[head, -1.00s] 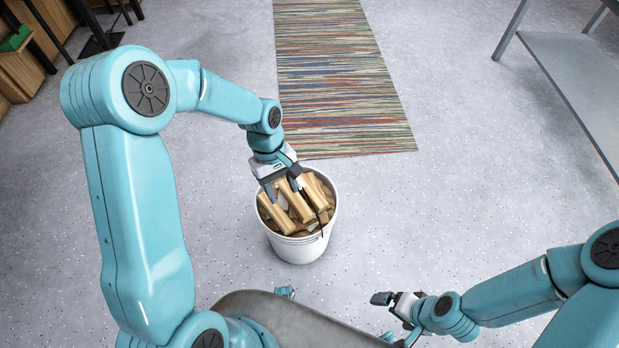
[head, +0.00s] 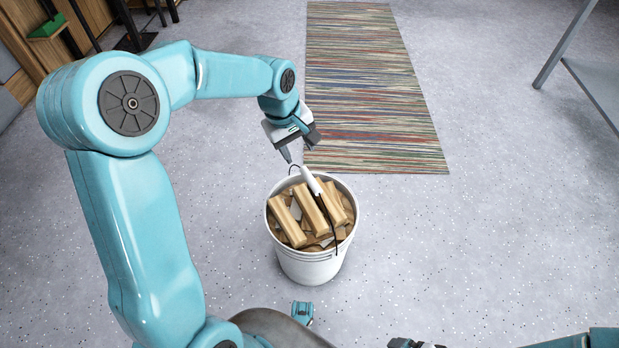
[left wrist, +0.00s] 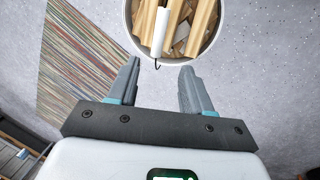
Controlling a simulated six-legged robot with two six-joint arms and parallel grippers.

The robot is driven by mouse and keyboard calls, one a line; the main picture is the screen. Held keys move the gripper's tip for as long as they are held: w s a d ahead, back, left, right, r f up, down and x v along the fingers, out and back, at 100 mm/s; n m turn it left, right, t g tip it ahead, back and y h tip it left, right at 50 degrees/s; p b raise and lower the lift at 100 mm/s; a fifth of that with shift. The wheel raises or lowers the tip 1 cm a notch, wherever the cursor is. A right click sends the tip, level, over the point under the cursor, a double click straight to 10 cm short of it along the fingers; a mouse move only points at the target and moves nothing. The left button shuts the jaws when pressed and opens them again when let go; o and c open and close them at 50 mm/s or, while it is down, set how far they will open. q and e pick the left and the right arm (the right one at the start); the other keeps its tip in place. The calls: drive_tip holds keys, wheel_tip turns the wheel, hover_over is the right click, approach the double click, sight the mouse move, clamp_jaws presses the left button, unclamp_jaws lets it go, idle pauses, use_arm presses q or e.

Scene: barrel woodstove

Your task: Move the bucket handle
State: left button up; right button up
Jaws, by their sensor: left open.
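A white bucket (head: 311,268) full of split wood stands on the floor; its top also shows in the left wrist view (left wrist: 212,42). Its handle is thin black wire with a white grip (head: 311,180), lying or leaning across the wood; I cannot tell which. In the left wrist view the white grip (left wrist: 160,32) points toward my gripper. My left gripper (head: 297,150) is open and empty, above and beyond the bucket's far rim, apart from the handle. Its two fingers (left wrist: 160,68) are spread in the left wrist view. My right gripper (head: 412,343) is mostly cut off at the bottom edge.
A striped rug (head: 370,90) lies on the floor beyond the bucket. A grey table (head: 600,85) stands at the upper right. Dark legs and a green item (head: 46,29) are at the upper left. The floor right of the bucket is clear.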

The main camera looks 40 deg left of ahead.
sight(309, 178)
use_arm(q)
drive_tip(key=b+x, duration=0.3)
drive_tip(key=x, duration=0.9)
drive_tip(key=shift+w+d+f+b, duration=0.15)
drive_tip(key=shift+f+b, duration=0.2)
drive_tip(key=shift+f, duration=0.05)
clamp_jaws()
